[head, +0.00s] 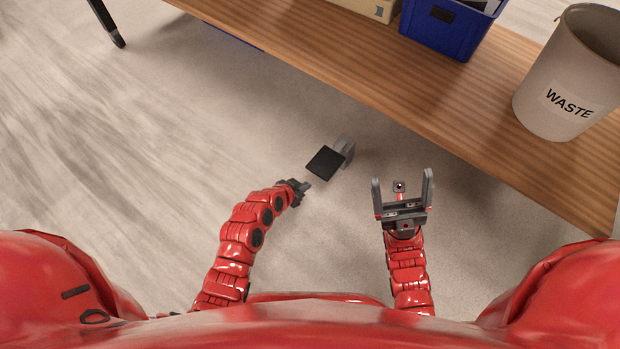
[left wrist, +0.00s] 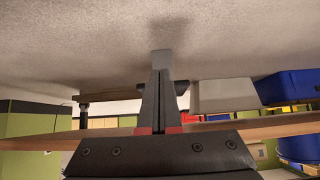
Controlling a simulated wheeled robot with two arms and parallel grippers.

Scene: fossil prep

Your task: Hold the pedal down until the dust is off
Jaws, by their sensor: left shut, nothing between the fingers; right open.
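The pedal has a flat black plate (head: 325,162) with a grey housing (head: 345,147) behind it, and sits on the floor near the table's edge. My left gripper (head: 306,186) is shut and empty, just to the lower left of the plate, with a small gap seen between them. Whether the plate is pressed down I cannot tell. My right gripper (head: 402,178) is open and empty, to the right of the pedal. No dusty piece is visible.
A wooden table (head: 440,85) runs diagonally above the floor. On it stand a blue bin (head: 440,32), a cream box (head: 372,7) and a grey waste bin (head: 560,85) on the right. The floor left of the pedal is clear.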

